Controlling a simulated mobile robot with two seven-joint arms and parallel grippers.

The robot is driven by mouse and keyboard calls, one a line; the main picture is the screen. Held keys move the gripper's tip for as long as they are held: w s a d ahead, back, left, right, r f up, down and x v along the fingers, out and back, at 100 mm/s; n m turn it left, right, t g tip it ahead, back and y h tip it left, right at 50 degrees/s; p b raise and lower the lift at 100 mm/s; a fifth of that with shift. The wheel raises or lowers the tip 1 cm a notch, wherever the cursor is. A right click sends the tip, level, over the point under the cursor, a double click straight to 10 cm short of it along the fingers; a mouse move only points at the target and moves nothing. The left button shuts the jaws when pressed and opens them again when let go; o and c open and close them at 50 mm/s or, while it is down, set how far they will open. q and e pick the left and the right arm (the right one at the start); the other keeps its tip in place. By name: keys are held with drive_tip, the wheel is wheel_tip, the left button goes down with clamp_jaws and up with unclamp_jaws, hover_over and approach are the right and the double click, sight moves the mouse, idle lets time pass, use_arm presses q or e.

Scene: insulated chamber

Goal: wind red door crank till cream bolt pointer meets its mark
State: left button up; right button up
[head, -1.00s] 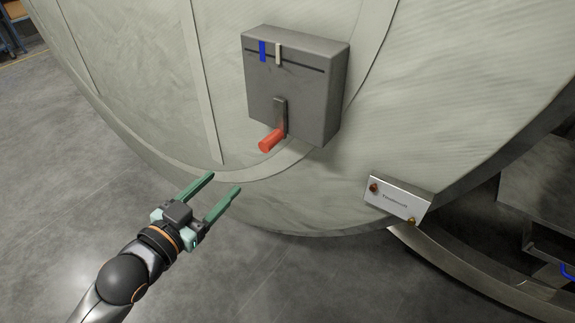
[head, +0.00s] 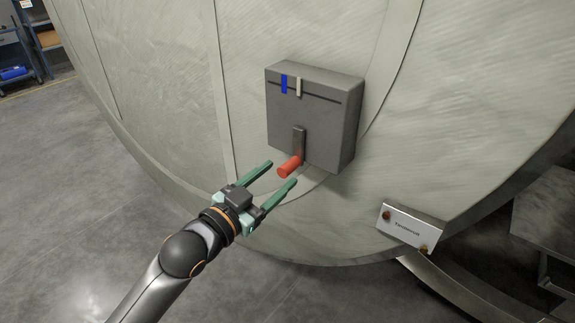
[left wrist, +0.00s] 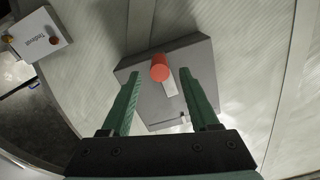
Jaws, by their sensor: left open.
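The red crank handle (head: 289,167) sticks out from a dark crank arm (head: 299,141) on the grey box (head: 312,119) on the chamber door. The crank arm hangs down. The cream pointer (head: 299,87) is on the slot near the box top, a little right of the blue mark (head: 284,84), with a small gap between them. My left gripper (head: 284,172) is open, its green fingertips close to the red handle. In the left wrist view the handle (left wrist: 160,68) shows between the open fingers near their tips; I see no grip on it. My right gripper is not in view.
A small silver panel (head: 408,230) with round buttons is on the door's lower right; it also shows in the left wrist view (left wrist: 37,36). A metal frame stands at the right edge. Shelving with a blue bin (head: 14,73) is far left. The floor at left is clear.

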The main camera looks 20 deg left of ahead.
sight(282, 173)
use_arm(q)
drive_tip(key=shift+x, duration=2.2)
clamp_jaws()
